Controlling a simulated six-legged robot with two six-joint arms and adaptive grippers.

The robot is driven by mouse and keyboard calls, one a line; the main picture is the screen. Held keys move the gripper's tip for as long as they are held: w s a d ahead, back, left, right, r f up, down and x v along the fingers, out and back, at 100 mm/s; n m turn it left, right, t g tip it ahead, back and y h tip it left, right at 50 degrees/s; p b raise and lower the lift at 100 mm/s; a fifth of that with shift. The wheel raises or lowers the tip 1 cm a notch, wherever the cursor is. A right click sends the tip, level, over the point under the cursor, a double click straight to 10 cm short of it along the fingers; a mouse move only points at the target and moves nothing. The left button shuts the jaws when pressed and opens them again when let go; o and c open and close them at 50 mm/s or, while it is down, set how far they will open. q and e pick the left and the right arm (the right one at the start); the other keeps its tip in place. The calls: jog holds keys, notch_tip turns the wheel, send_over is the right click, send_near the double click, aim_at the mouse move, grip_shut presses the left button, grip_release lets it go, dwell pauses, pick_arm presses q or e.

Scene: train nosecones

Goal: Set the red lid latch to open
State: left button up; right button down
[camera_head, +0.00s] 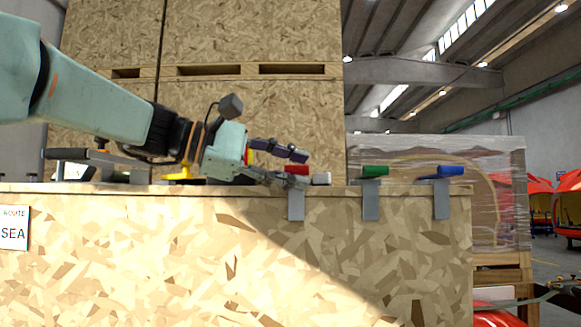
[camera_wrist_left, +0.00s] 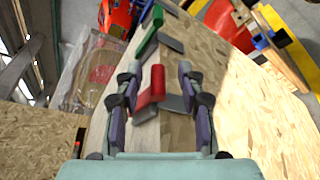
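The red lid latch (camera_head: 296,169) sits on the top edge of the wooden crate (camera_head: 220,255), with its grey metal plate hanging over the front face. My left gripper (camera_head: 294,168) is at this latch, reaching in from the left. In the left wrist view the red latch handle (camera_wrist_left: 157,82) stands between the two spread fingers of my left gripper (camera_wrist_left: 158,78), with a gap on both sides. The fingers are open and hold nothing. In the head view the fingers partly cover the latch. My right gripper cannot be made out clearly.
A green latch (camera_head: 374,171) and a blue latch (camera_head: 450,171) sit further right along the same crate edge. A tall stack of wooden crates (camera_head: 250,110) stands behind. A wrapped crate (camera_head: 500,190) stands behind to the right. A yellow-handled item (camera_head: 185,175) lies on the crate top at left.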

pick_arm(q)
jog(key=shift+w+f, duration=0.1)
jog(key=shift+c, duration=0.5)
jog(key=shift+w+d+f, duration=0.2)
jog(key=shift+w, duration=0.25)
jog(key=shift+w+d+f, duration=0.15)
jog(key=shift+w, duration=0.3)
jog(key=c, duration=0.4)
jog(key=shift+s+r, duration=0.2)
jog(key=shift+s, duration=0.3)
grip_shut()
jog(key=shift+w, duration=0.1)
